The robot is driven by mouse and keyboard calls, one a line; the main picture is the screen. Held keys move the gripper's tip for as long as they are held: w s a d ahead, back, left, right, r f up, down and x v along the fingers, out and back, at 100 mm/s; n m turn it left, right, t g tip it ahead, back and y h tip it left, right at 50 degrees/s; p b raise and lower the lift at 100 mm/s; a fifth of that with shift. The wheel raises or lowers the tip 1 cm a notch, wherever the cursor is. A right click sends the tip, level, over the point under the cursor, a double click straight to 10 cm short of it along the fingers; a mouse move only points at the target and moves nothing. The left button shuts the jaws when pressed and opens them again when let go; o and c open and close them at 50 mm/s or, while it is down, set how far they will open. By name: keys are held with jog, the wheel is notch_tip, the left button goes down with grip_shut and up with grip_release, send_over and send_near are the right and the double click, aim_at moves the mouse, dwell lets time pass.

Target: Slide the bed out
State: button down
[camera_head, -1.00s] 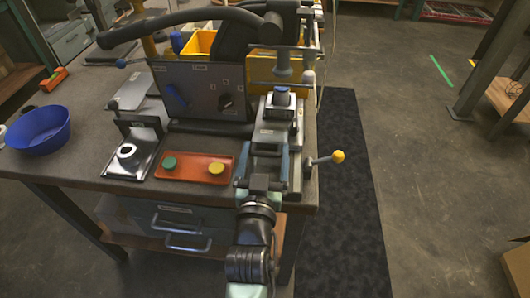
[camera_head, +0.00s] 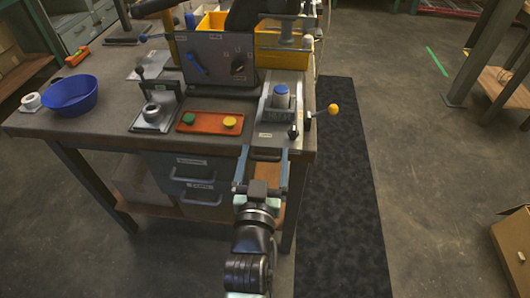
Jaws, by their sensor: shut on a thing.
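The bed (camera_head: 272,133) is a grey metal slide at the front right of the bench machine. It sticks out toward me, past the bench's front edge.
A lever with a yellow knob (camera_head: 334,109) sticks out to the right. An orange tray (camera_head: 207,123) with green and yellow buttons lies left of the bed. A blue bowl (camera_head: 70,95) stands further left. The floor mat (camera_head: 340,190) on the right is clear.

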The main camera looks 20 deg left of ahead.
jog(key=shift+s+a+f, duration=0.2)
jog(key=shift+a, duration=0.05)
jog(key=shift+c, duration=0.4)
grip_release()
jog(key=shift+o, duration=0.4)
jog(key=shift+s, duration=0.15)
jog(key=v, duration=1.3)
jog(key=shift+d+r, duration=0.15)
jog(key=shift+r, duration=0.05)
